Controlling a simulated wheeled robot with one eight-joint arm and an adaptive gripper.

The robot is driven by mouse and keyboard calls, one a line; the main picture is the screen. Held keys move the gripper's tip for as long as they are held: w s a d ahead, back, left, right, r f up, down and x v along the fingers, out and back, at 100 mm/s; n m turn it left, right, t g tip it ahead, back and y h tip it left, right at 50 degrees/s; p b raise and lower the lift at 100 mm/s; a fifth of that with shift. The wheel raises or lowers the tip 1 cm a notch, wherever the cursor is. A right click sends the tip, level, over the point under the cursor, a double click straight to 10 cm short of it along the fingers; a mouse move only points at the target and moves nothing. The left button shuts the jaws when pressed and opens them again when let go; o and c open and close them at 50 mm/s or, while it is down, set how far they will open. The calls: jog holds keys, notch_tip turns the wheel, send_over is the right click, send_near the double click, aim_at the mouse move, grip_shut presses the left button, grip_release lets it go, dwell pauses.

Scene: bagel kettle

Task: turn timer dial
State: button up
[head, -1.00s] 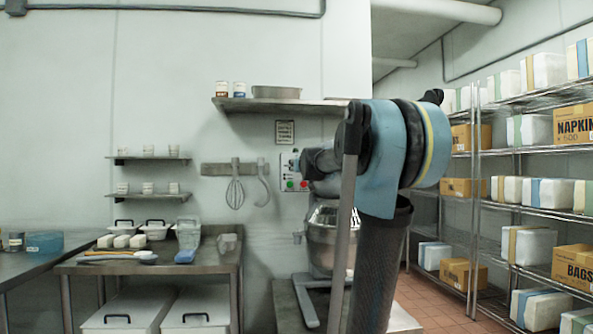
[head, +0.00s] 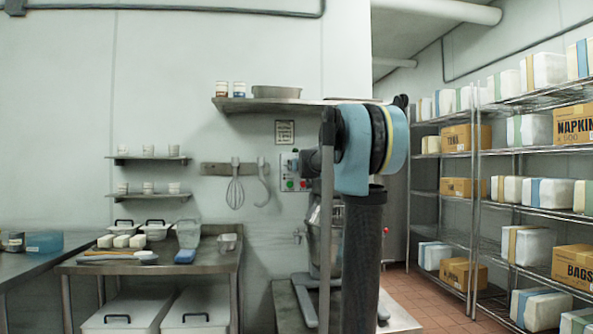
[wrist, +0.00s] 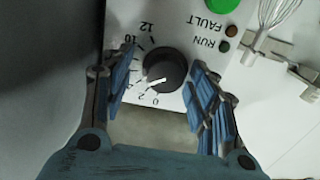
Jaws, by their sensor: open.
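The timer dial (wrist: 164,69) is a round black knob with a white pointer line, in the wrist view. Its pointer is turned to the lower left, near the 0 and 2 marks. The numbers look upside down here. My gripper (wrist: 163,60) is open, with one blue-padded finger on each side of the dial. Gaps show between the fingers and the knob; whether the tips touch the panel I cannot tell. In the head view the control panel (head: 291,178) is on the wall beside the mixer, partly covered by my arm, and my gripper is hidden.
A green button (wrist: 221,4) and the RUN and FAULT lights are above right of the dial in the wrist view. A whisk (head: 235,190) and a dough hook (head: 262,183) hang left of the panel. A shelf (head: 265,103) is above it, the mixer bowl (head: 314,235) below.

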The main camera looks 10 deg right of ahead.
jog(key=shift+r, duration=0.1)
jog(key=c, duration=1)
jog(key=shift+c, duration=0.2)
jog(key=shift+n, duration=0.8)
jog(key=o, duration=0.9)
jog(key=shift+d, duration=0.1)
jog(key=shift+c, duration=0.2)
jog(key=shift+o, duration=0.9)
jog(key=shift+d, duration=0.15)
jog(key=shift+w+a, duration=0.1)
jog(key=shift+a, duration=0.1)
